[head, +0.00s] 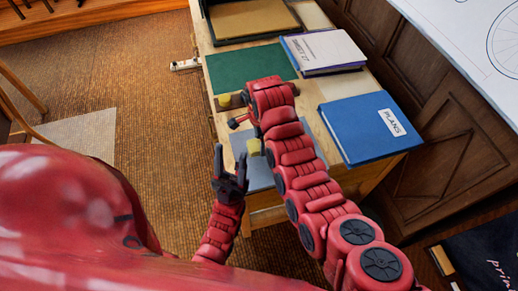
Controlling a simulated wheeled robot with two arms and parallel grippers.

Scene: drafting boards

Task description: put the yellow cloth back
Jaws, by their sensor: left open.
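A small yellow piece (254,147) lies on the grey-blue mat (256,175) near the table's front, partly hidden by my right arm. A second small yellow piece (225,100) sits at the table's left edge beside the green mat (235,70). I cannot tell which of the two is the cloth. My left gripper (231,160) points up, open and empty, just left of the grey-blue mat. My right arm reaches over the table from the lower right. Its dark gripper (236,122) shows near the left edge between the two yellow pieces; its fingers are unclear.
A blue PLANS binder (360,125) lies at the right table edge. A white-covered stack (323,50) and a dark-rimmed tray (217,38) are farther back. A white drawing board (470,35) rises at the right.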

